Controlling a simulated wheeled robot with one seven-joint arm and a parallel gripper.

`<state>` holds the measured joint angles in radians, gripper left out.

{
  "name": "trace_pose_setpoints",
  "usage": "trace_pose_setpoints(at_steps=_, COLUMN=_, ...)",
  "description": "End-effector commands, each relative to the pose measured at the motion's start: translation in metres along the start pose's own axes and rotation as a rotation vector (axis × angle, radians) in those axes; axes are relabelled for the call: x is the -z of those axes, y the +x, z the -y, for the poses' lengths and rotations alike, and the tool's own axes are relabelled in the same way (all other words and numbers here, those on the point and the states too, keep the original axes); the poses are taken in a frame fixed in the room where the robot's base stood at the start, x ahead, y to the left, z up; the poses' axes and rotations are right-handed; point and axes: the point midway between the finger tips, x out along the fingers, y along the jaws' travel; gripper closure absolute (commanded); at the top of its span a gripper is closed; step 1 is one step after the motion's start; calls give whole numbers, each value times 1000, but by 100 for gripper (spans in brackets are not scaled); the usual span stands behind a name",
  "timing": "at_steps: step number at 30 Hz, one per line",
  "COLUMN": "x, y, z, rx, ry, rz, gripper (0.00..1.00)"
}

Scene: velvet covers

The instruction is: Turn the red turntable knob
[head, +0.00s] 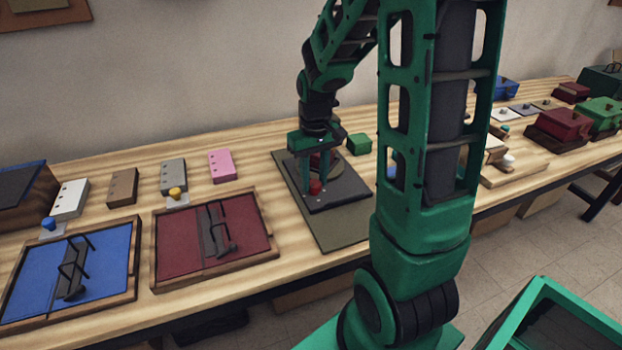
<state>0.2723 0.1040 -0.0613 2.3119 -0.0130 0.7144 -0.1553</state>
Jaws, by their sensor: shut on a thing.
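The red turntable knob (315,187) stands on a dark turntable base (348,192), which rests on an olive mat (345,228) on the wooden table. My gripper (315,186) comes down from above at the knob, with one finger on each side of it. It is shut on the red knob. A darker red part shows higher up between the fingers, and the platter behind is partly hidden by my gripper.
A green block (359,144) sits just behind the base. A red framed tray (250,244) and a blue framed tray (112,284) lie to the left, with several small blocks behind them. My green arm hides part of the table to the right.

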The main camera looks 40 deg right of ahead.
Motion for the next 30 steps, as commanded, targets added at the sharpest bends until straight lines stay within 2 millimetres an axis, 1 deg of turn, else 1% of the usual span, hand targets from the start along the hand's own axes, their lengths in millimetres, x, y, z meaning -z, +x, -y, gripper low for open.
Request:
trace_pose_setpoints(at_steps=6, x=1, y=-1, z=0, rx=0, ry=205, rz=-4, gripper=90)
trace_pose_setpoints(at_steps=15, x=2, y=-1, z=1, rx=1, ry=459, rz=-4, gripper=90)
trace_pose_setpoints(at_steps=21, x=2, y=-1, z=2, rx=2, ry=580, rz=-4, gripper=90)
trace_pose_setpoints(at_steps=30, x=2, y=-1, z=2, rx=3, ry=672, rz=-4, gripper=90)
